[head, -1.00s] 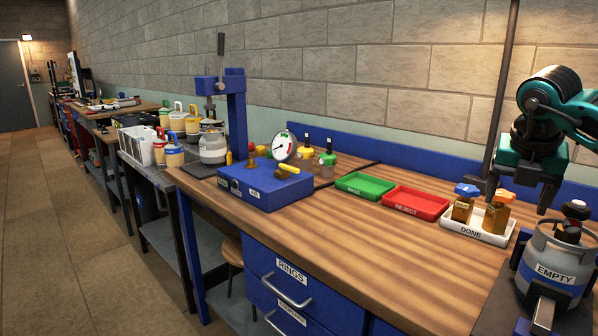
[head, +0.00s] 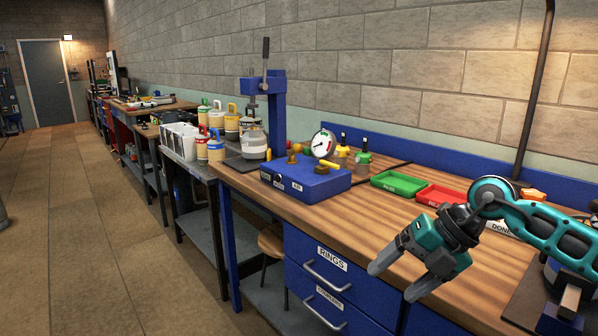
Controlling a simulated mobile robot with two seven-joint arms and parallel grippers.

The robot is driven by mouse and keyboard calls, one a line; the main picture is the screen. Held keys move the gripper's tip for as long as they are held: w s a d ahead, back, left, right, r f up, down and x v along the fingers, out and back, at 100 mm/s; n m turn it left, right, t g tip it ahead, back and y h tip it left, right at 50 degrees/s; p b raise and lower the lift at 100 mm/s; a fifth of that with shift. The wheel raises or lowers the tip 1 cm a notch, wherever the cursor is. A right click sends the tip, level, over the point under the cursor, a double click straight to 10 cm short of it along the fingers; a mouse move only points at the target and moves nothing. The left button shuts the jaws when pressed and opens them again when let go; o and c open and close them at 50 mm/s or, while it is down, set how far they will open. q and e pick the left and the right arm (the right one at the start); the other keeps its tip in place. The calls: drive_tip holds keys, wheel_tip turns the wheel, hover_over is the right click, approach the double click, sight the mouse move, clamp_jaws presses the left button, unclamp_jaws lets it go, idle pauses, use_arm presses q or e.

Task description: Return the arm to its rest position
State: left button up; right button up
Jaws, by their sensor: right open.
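My right arm comes in from the right edge in the head view. Its gripper (head: 396,279) is open and empty, its fingers pointing down and left past the front edge of the wooden workbench (head: 345,219). The gripper is in front of the bench, near the drawers, and touches nothing that I can see. The forearm hides most of the white DONE tray (head: 499,226) and part of the red tray (head: 432,195). My left gripper does not show.
A blue box with a gauge (head: 306,179) stands at the bench's left, beside a blue press (head: 277,110). A green tray (head: 399,183) lies right of it. Blue drawers (head: 329,277) are below. A stool (head: 271,241) is partly under the bench.

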drive_tip(key=s+a+m+t+y+p, duration=0.1)
drive_tip(key=s+a+m+y, duration=0.15)
drive_tip(key=a+y, duration=0.45)
drive_tip(key=s+a+m+t+y, duration=0.1)
drive_tip(key=s+a+m+y, duration=0.2)
drive_tip(key=a, duration=0.5)
drive_tip(key=s+d+f+m+t+h+p, duration=0.1)
drive_tip(key=d+f+m+t+h, duration=0.45)
drive_tip(key=m, duration=0.45)
drive_tip(key=s+d+f+m+t+h+p, duration=0.1)
drive_tip(key=d+f+m+t+h, duration=0.35)
drive_tip(key=f+m+t, duration=0.4)
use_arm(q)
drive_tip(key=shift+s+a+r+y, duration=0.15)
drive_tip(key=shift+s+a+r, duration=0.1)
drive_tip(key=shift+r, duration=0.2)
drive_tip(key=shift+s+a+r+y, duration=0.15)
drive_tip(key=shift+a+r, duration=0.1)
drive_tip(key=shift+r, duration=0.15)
use_arm(e)
drive_tip(key=s+d+f+m+g+h, duration=0.2)
drive_tip(key=s+f+m+g, duration=0.1)
drive_tip(key=s+f, duration=0.2)
drive_tip(key=s+d+f+m+g+h, duration=0.2)
drive_tip(key=s+f+m+g+h, duration=0.1)
drive_tip(key=s, duration=0.4)
wheel_tip(320, 180, down, 3)
drive_tip(key=shift+d+r+m+g, duration=0.2)
drive_tip(key=shift+d+m+g, duration=0.05)
drive_tip(key=shift+m+g, duration=0.3)
